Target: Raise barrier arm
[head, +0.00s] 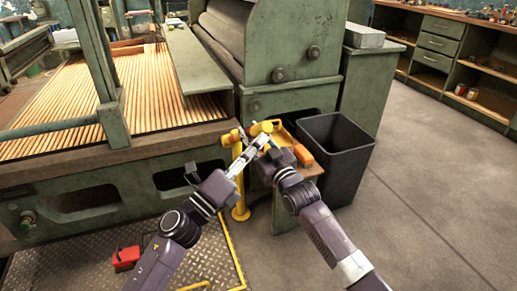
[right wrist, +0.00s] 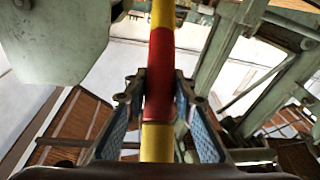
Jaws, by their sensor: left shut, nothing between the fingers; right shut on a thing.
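The barrier arm (right wrist: 160,75) is a round bar banded yellow and red. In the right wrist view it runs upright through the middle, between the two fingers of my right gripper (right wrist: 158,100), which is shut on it. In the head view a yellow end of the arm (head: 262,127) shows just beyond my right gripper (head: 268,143). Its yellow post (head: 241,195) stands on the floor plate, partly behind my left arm. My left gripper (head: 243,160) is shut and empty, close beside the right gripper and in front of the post. The grippers hide part of the barrier.
A green machine (head: 290,40) with a slatted bed (head: 90,95) stands behind and left. A black bin (head: 345,140) and an orange object (head: 303,156) are right of the grippers. A red object (head: 125,257) lies on the floor plate. The right floor is clear.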

